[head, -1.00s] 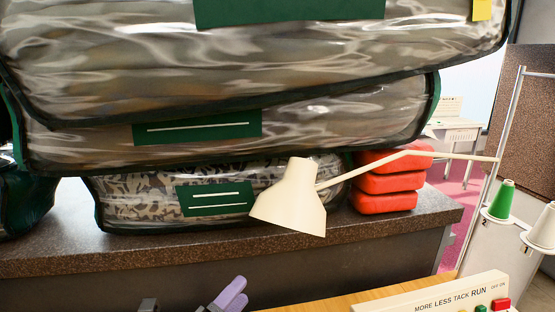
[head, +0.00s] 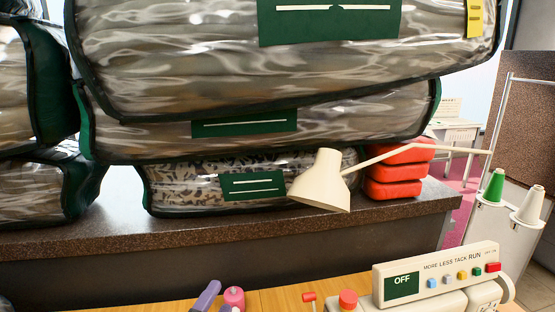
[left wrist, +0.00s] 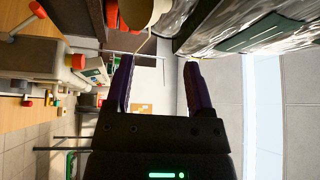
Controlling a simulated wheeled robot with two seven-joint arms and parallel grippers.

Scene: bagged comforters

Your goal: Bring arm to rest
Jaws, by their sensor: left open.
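My left gripper (head: 214,297) shows at the bottom edge of the head view as purple fingertips, with most of it cut off below. In the left wrist view the left gripper (left wrist: 158,65) is open, its two dark purple fingers apart with nothing between them. It is apart from the bagged comforters (head: 270,120), stacked on the dark speckled counter (head: 110,225). They also show at the upper right of the left wrist view (left wrist: 240,30). My right gripper is not in view.
A cream lamp (head: 322,180) hangs before the stack on a long arm. Red folded pieces (head: 395,170) lie beside it. A machine panel (head: 435,272) with buttons stands on the wooden table (head: 285,295). Thread cones (head: 495,187) stand at right. More bags (head: 30,110) are at left.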

